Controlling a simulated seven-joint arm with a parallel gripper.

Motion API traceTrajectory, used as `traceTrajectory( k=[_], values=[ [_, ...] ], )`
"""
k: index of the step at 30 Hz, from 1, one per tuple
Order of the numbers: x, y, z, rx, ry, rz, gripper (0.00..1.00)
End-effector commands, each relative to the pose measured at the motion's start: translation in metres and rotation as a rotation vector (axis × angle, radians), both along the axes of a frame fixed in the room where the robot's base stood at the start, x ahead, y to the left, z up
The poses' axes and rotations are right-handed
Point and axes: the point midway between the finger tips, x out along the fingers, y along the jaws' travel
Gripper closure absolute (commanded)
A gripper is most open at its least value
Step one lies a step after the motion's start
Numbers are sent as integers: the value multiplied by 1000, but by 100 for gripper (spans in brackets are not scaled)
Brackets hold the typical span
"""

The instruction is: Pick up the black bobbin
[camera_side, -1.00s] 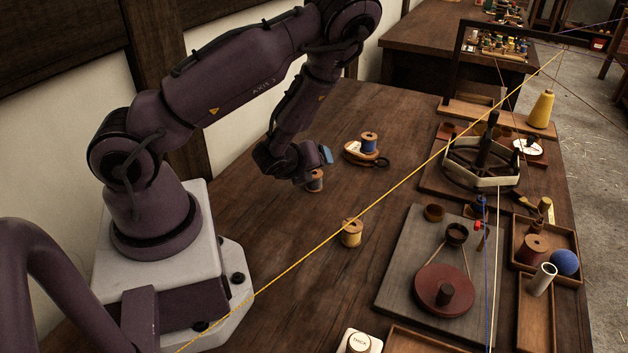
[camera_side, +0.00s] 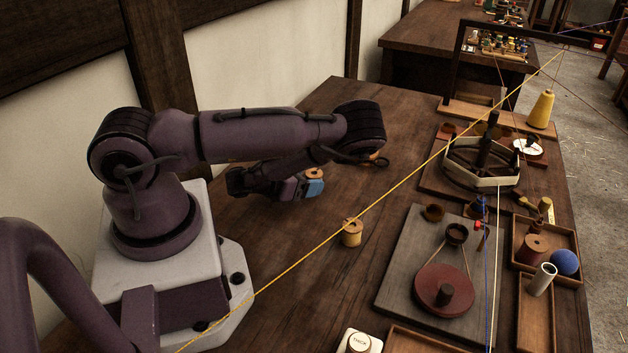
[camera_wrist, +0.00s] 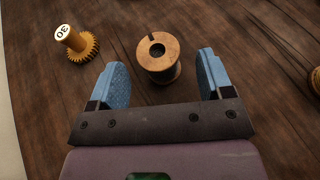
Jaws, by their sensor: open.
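The black bobbin (camera_wrist: 160,74), a wooden spool with dark winding, stands upright on the table in the wrist view, between and slightly ahead of my blue fingertips. Its top flange (camera_wrist: 158,50) has a dark centre hole and a notch. My gripper (camera_wrist: 162,64) is open, one finger on each side of it, with visible gaps. In the side view, my gripper (camera_side: 314,188) is low over the table, and only the bobbin's pale top (camera_side: 314,173) shows behind the blue finger; the rest is hidden.
A wooden gear with a white cap marked 30 (camera_wrist: 78,42) stands left of my gripper. A spool with pale yellow winding (camera_side: 352,233) stands to the right. A yellow cord (camera_side: 300,261) runs diagonally across the scene. A grey board with a red disc (camera_side: 444,291) lies farther right.

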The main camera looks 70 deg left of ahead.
Motion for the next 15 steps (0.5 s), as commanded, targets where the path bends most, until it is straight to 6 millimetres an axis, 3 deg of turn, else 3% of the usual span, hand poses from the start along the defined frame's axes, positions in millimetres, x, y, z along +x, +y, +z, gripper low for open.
traceTrajectory(
  k=[6, 14, 15],
  values=[
    [25, 7, -10, -1, -2, 1, 27],
    [28, 8, -12, -1, 0, 0, 27],
    [28, 8, -12, -1, 0, 0, 34]
  ],
)
